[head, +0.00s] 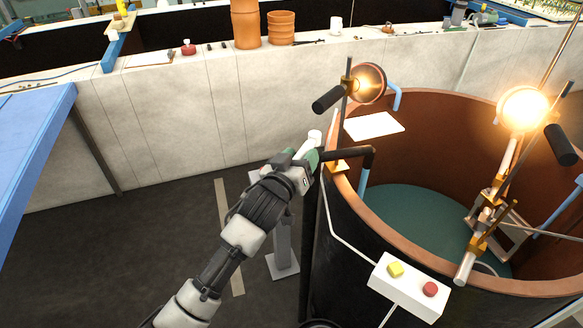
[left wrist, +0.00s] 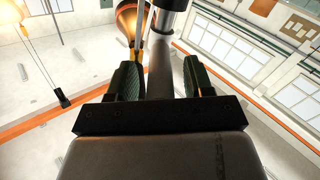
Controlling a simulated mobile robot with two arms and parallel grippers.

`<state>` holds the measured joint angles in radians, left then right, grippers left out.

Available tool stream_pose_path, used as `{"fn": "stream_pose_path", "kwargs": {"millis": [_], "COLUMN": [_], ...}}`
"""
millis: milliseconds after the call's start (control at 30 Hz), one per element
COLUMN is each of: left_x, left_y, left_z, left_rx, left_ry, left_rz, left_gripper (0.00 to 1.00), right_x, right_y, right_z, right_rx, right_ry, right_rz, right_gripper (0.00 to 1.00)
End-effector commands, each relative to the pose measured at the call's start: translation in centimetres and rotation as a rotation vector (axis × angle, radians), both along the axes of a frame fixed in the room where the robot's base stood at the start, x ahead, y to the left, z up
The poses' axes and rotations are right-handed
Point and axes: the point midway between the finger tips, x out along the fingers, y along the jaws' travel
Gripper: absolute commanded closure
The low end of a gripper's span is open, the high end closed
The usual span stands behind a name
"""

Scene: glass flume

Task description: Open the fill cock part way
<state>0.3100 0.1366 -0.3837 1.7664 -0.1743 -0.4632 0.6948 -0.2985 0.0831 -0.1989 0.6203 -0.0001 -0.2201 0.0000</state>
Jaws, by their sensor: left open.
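The fill pipe (head: 348,153) is dark and runs over the rim of the round tank (head: 437,271), ending in a blue spout (head: 363,180). A white cylindrical handle (head: 306,146), apparently the fill cock's, stands at the pipe's outer end. My left gripper (head: 312,158) is at this end, just outside the rim. In the left wrist view, the left gripper's green pads (left wrist: 162,78) are apart, with a grey bar (left wrist: 160,62) between them, a gap showing on each side. The cock's body is mostly hidden behind the gripper. My right gripper is out of view.
A white box with yellow and red buttons (head: 408,290) hangs on the tank's near side. Lit lamps (head: 368,83) stand on the rim and inside. A pale wall (head: 190,110) with pots (head: 281,27) on top runs behind. Floor at left is clear.

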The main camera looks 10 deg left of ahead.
Motion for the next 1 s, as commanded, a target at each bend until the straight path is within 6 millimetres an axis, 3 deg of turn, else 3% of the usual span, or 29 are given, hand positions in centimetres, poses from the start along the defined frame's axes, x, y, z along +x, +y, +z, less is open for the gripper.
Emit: {"fn": "stream_pose_path", "kwargs": {"millis": [533, 700, 1000], "left_x": [-8.7, -9.8, -9.9], "left_y": [2.3, 2.6, 2.7], "left_z": [-0.3, -0.2, 0.0], "left_rx": [0.001, 0.002, 0.002], "left_ry": [0.000, 0.001, 0.000], "left_rz": [0.001, 0.001, 0.001], "left_gripper": [0.48, 0.48, 0.48], "right_x": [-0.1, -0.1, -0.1], "right_y": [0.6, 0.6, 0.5], "right_z": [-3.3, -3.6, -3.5], "right_rx": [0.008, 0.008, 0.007], "right_ry": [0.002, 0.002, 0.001], "right_rz": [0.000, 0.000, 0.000], "right_gripper": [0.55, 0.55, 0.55]}}
